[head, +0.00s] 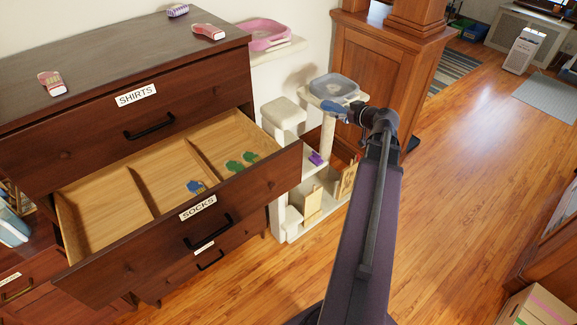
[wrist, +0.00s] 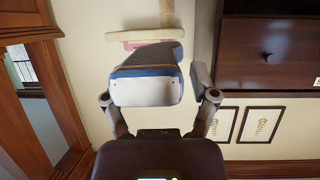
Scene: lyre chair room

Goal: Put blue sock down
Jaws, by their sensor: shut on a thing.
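My gripper (head: 347,111) is shut on the blue sock (head: 334,107), in the air to the right of the dresser. In the wrist view the blue sock (wrist: 150,82), with a white face towards me, sits between the two fingers of my gripper (wrist: 160,98). The open drawer labelled SOCKS (head: 226,200) has three compartments, apart from my gripper and to its left. The middle compartment holds a small blue item (head: 196,186). The right compartment holds green items (head: 240,162). The left compartment looks empty.
Red-and-white items (head: 208,31) and a purple striped item (head: 178,10) lie on the dresser top (head: 110,45). A cat tree (head: 283,115) with a grey tray (head: 334,86) stands near my gripper. The wooden floor (head: 470,180) is open at right.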

